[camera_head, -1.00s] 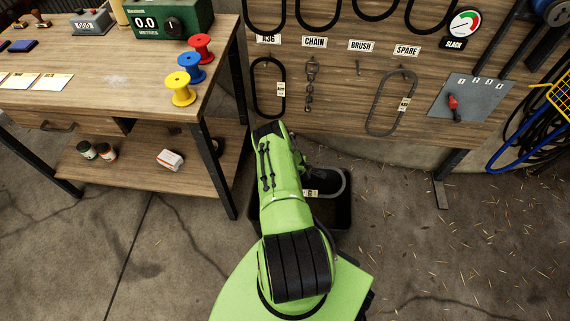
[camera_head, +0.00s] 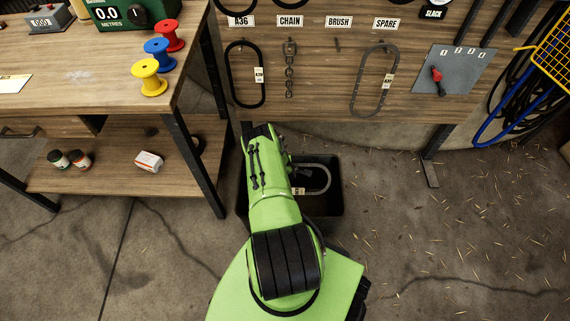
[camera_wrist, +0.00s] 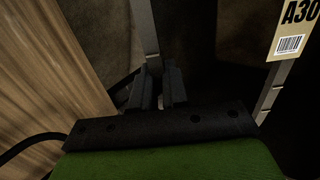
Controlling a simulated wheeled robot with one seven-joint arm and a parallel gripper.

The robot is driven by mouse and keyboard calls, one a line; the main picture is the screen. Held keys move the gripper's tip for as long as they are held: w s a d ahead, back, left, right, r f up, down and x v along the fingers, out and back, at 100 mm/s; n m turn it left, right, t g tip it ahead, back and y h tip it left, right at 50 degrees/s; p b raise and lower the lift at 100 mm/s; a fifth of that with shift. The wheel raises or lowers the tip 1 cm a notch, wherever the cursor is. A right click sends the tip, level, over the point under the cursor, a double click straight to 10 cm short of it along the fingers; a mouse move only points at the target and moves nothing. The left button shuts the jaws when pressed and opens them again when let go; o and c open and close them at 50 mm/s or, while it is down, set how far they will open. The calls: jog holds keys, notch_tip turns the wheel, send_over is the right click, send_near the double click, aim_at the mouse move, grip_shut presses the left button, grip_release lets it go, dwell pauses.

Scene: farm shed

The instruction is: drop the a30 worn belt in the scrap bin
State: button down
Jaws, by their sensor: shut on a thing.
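The worn belt (camera_head: 328,176) is a grey loop with a pale tag (camera_head: 298,191). The wrist view shows the tag, marked A30 (camera_wrist: 291,32), and a grey strand of the belt (camera_wrist: 147,30) running to my fingers. My gripper (camera_wrist: 160,85) is shut on that strand. In the head view my gripper (camera_head: 299,173) is mostly hidden behind my green arm. The scrap bin (camera_head: 332,207) is a dark open box under and around the belt in that view. I cannot tell how deep the belt hangs in it.
A pegboard (camera_head: 310,75) stands behind the bin. A black belt (camera_head: 231,80), a chain (camera_head: 290,70) and a grey belt (camera_head: 357,95) hang there. A workbench (camera_head: 110,88) with a lower shelf (camera_head: 105,185) is on the left. The floor at right is open, strewn with straw.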

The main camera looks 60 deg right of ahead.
jog(key=c, duration=1.1)
grip_release()
jog(key=p+v, duration=0.8)
jog(key=v, duration=0.7)
jog(key=shift+s+a+r, duration=0.1)
jog(key=shift+a+r, duration=0.1)
jog(key=shift+r, duration=0.1)
jog(key=shift+r, duration=0.1)
